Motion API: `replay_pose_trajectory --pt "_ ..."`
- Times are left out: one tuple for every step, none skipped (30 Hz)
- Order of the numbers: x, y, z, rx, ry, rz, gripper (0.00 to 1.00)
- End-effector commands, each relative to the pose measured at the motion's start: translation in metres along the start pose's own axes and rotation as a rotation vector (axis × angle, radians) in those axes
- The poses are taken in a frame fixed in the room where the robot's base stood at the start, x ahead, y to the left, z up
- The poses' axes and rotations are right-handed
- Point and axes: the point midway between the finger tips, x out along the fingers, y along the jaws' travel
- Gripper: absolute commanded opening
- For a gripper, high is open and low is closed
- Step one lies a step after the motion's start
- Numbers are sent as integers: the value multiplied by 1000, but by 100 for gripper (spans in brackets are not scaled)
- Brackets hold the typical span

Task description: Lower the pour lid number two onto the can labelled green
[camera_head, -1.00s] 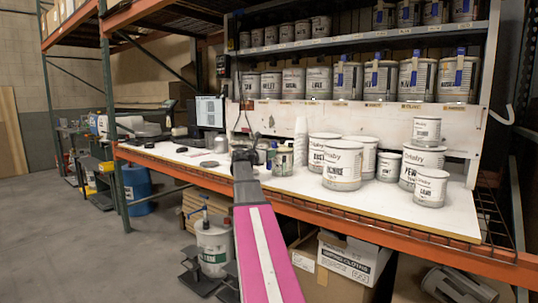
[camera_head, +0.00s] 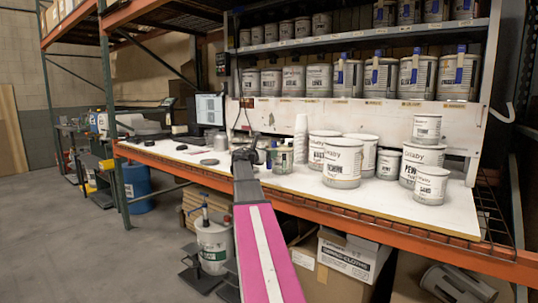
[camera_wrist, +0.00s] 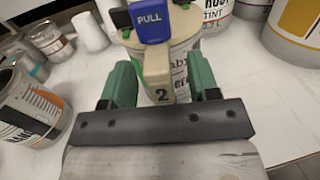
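In the wrist view, the pour lid number two shows a tan tab (camera_wrist: 158,76) marked "2" and a blue "PULL" piece (camera_wrist: 150,22). A pale can (camera_wrist: 181,62) stands directly behind and below the tab; its label is partly hidden, with only letters like "Gre" showing. The lid appears on the can's top, but I cannot tell whether it is fully seated. The green fingers of my gripper (camera_wrist: 160,78) stand apart on either side of the tan tab, with gaps visible. In the head view, my gripper (camera_head: 246,158) is small and dark, low over the white bench.
A dark-labelled can (camera_wrist: 28,105) stands at the wrist view's left, and larger cans (camera_wrist: 294,30) at upper right. In the head view, several white cans (camera_head: 342,163) stand right on the bench, with shelved cans (camera_head: 417,77) above. White cups (camera_head: 300,137) stand behind.

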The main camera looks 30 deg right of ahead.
Motion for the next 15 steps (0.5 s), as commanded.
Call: replay_pose_trajectory --pt "0 0 0 0 0 0 55" --pt "0 0 0 0 0 0 55" --pt "0 0 0 0 1 0 55" --pt "0 0 0 0 1 0 55" --pt "-1 0 0 0 1 0 55" --pt "-3 0 0 0 0 0 55" --pt "-5 0 0 0 0 1 55" --pt "-7 0 0 0 0 1 55" --pt "-12 -1 0 0 0 1 55" --pt "-16 -1 0 0 0 1 55" --pt "-21 -1 0 0 0 1 55" --pt "-28 -2 0 0 0 1 55" --pt "-34 -1 0 0 0 2 55" --pt "-40 -1 0 1 0 3 55" --pt "-48 -2 0 1 0 2 55"
